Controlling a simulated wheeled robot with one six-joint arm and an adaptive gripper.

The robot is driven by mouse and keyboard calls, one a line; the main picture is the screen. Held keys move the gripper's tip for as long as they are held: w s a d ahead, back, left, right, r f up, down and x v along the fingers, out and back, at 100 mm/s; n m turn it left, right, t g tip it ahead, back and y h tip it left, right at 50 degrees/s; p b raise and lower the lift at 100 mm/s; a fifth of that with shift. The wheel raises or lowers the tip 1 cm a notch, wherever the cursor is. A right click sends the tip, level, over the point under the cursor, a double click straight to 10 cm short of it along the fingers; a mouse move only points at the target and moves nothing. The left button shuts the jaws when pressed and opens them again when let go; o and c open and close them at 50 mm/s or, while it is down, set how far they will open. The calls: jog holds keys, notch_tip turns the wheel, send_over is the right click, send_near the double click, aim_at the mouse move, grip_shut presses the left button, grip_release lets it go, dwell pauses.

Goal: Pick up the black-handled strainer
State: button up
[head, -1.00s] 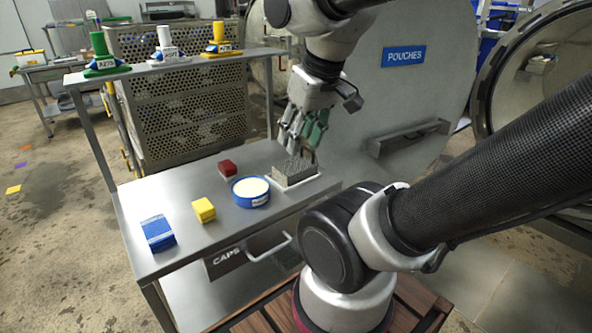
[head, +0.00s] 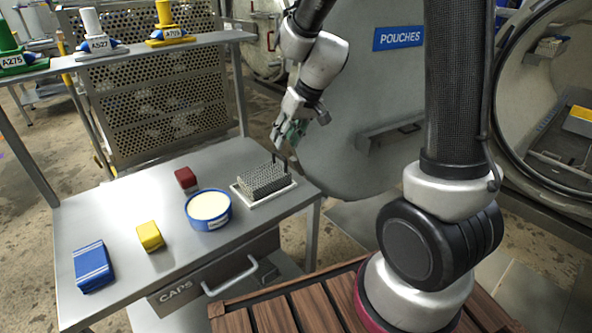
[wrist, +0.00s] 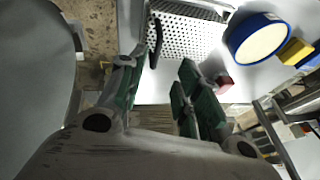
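The strainer (head: 263,181) is a grey perforated metal basket with dark upright handle parts. It sits in a shallow white tray (head: 240,194) at the right end of the steel table. My gripper (head: 279,146) is just above and behind its handle, apart from the basket. In the wrist view the strainer (wrist: 190,38) is at the top, its black handle (wrist: 157,36) just beyond the green-padded fingers. The fingers (wrist: 163,72) are spread with nothing between them. Whether a finger touches the handle cannot be told.
A blue-rimmed round tub (head: 208,211), red block (head: 186,178), yellow block (head: 150,237) and blue box (head: 92,266) stand left of the strainer. A shelf (head: 120,55) with labelled bottles rises behind. The open round door (head: 400,110) is at the right.

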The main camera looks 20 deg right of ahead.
aim_at(277, 153)
jog(key=shift+n, duration=0.3)
jog(key=x, duration=0.8)
jog(key=shift+w+d+r, duration=0.1)
jog(key=shift+w+d, duration=0.15)
jog(key=shift+w, duration=0.15)
jog(key=shift+c, duration=0.4)
grip_shut()
